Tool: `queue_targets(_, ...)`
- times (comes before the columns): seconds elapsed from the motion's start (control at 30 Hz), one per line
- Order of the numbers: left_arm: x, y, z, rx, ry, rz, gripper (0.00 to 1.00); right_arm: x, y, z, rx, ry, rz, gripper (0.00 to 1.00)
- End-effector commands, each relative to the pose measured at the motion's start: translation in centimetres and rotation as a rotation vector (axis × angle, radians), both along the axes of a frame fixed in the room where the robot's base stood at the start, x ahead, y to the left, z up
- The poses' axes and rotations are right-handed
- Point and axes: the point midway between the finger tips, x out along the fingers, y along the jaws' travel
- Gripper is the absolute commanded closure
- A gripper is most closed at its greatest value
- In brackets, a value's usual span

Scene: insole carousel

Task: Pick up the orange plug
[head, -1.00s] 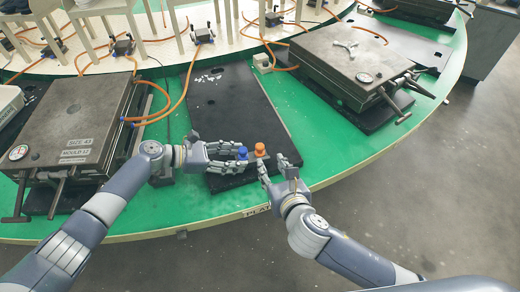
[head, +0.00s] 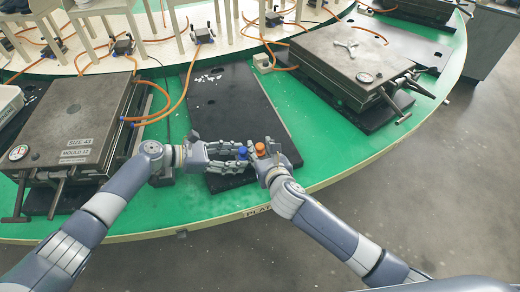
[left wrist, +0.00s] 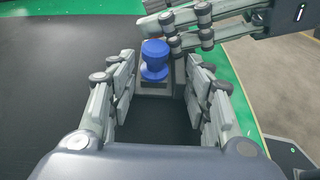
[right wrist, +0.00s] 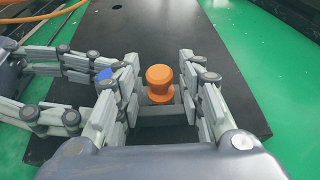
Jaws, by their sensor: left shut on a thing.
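The orange plug (head: 260,149) stands upright on a small grey block at the near end of the black plate. In the right wrist view the orange plug (right wrist: 159,84) is between the fingertips of my right gripper (right wrist: 159,95), which are spread with gaps on both sides. A blue plug (left wrist: 155,60) stands on the grey block (left wrist: 155,88) beside the orange one. My left gripper (left wrist: 155,92) is shut on the grey block around the blue plug's base, the exact contact partly hidden. The orange plug is hidden in the left wrist view.
The black plate (head: 235,105) lies on the green round table (head: 335,140). A closed grey mould (head: 75,115) stands at the left and another (head: 345,60) at the right. Orange hoses (head: 185,90) run behind. The two grippers are very close together.

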Motion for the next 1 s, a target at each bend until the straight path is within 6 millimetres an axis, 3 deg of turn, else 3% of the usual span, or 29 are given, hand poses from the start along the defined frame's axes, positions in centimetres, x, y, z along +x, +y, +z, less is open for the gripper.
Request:
queue_targets(0.17, 0.0, 0.0, -0.1, 0.001, 0.001, 0.000, 0.80, 0.0, 0.0, 0.0, 0.000, 0.000, 0.000, 0.64)
queue_targets(0.3, 0.0, 0.0, -0.1, 0.001, 0.001, 0.000, 0.80, 0.0, 0.0, 0.0, 0.000, 0.000, 0.000, 0.96)
queue_targets(0.33, 0.0, 0.0, -0.1, 0.001, 0.001, 0.000, 0.80, 0.0, 0.0, 0.0, 0.000, 0.000, 0.000, 0.98)
queue_targets(0.67, 0.0, 0.0, -0.1, 0.001, 0.001, 0.000, 0.80, 0.0, 0.0, 0.4, 0.000, -0.002, 0.000, 0.98)
queue_targets(1.0, 0.0, 0.0, -0.1, 0.001, 0.001, -0.001, 0.80, 0.1, 0.0, 6.6, 0.000, -0.007, 0.002, 0.98)
